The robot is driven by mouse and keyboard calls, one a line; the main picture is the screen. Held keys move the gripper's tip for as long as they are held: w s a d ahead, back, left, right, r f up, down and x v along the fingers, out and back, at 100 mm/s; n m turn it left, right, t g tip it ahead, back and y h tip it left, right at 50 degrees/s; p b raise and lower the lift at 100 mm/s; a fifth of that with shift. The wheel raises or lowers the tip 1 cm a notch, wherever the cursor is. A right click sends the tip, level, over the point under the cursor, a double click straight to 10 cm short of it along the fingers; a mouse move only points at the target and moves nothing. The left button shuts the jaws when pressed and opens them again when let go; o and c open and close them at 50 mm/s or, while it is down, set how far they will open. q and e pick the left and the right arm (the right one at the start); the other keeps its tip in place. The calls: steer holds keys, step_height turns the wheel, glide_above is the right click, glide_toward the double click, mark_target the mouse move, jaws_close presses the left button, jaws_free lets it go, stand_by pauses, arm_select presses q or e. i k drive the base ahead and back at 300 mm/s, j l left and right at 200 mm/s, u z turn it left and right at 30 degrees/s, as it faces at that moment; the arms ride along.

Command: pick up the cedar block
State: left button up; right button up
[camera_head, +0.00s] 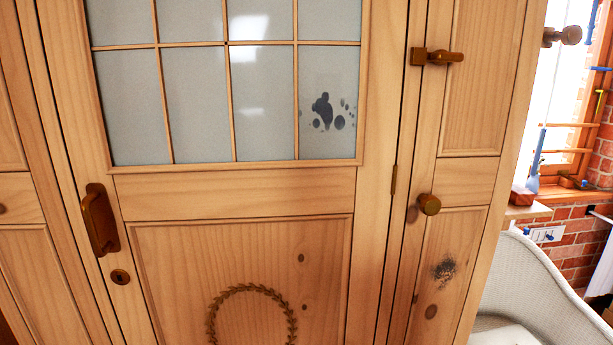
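A small reddish-brown block (522,196), which may be the cedar block, sits on a pale ledge at the right, below the window. It is small in the picture, so I cannot be sure what it is. No other loose block shows. Neither of my grippers is in view.
A large wooden wardrobe (230,190) with glass panes fills most of the view. It has a brown handle (100,219), a round knob (429,204) and a latch (437,57). A white chair (535,290) stands at the lower right, before a brick wall (575,250).

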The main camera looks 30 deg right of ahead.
mark_target(520, 194)
steer(key=k+l+z, duration=0.3)
steer(key=k, duration=0.2)
steer(key=j+z, duration=0.1)
steer(key=z, duration=1.45)
steer(key=i+l+u, duration=0.1)
steer(key=u, duration=0.3)
steer(key=l+u, duration=0.2)
steer(key=u, duration=0.2)
steer(key=i+l+u, duration=0.1)
steer(key=l+u, duration=0.15)
steer(key=u, duration=0.15)
